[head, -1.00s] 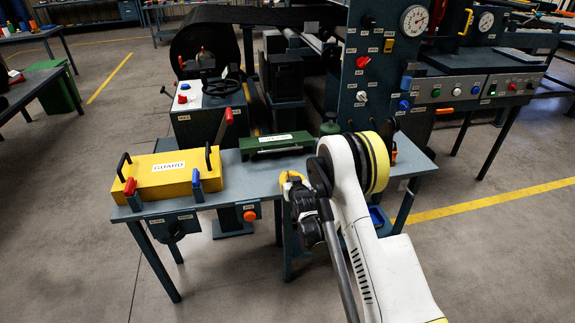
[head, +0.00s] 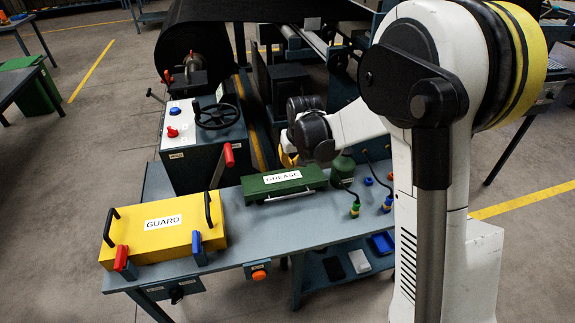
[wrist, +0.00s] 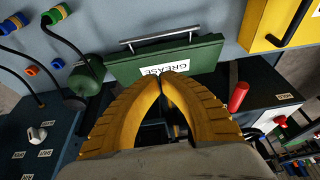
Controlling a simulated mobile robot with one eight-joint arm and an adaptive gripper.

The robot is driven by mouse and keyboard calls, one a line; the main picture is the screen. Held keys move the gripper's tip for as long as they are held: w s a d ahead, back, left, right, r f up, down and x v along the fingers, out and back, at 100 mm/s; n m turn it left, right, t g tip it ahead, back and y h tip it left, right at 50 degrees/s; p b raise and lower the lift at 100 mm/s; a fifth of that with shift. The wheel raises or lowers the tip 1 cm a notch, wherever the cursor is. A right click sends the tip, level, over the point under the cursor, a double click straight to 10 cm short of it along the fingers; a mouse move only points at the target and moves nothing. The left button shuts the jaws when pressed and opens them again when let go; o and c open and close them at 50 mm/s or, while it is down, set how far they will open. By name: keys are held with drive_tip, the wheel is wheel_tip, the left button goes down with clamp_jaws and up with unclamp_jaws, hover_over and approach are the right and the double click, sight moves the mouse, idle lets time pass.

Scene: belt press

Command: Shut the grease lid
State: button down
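The green grease lid (head: 284,183), with a white GREASE label and a silver bar handle along its front edge, lies at the back of the grey table. It looks low, but I cannot tell whether it is fully shut. In the wrist view the lid (wrist: 200,60) appears upside down, just beyond my fingertips. My gripper (head: 288,158) is behind the lid in the head view, mostly hidden by my own wrist. In the wrist view my gripper's yellow fingers (wrist: 161,78) meet at the tips with nothing between them. I cannot tell whether they touch the lid.
A yellow GUARD box (head: 165,226) with black handles stands left on the table (head: 300,226). A green oil can (head: 342,170) stands close to the lid's right. A red-tipped lever (head: 229,155) rises behind the lid's left end, near a control box with a handwheel (head: 217,117).

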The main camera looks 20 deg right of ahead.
drive_tip(key=b, duration=0.4)
hover_over(293, 196)
drive_tip(key=w, duration=0.3)
wheel_tip(293, 196, down, 10)
drive_tip(key=shift+s+a+f+b, duration=0.1)
drive_tip(key=shift+s+f+b, duration=0.4)
drive_tip(key=shift+f, duration=0.4)
drive_tip(key=shift+s+f, duration=0.3)
drive_tip(key=shift+f, duration=0.25)
drive_tip(key=shift+f, duration=0.1)
drive_tip(key=f+b, duration=0.1)
drive_tip(key=f, duration=0.1)
drive_tip(key=s+f+b, duration=0.1)
drive_tip(key=f+b, duration=0.1)
drive_tip(key=shift+f, duration=0.1)
drive_tip(key=shift+r, duration=0.25)
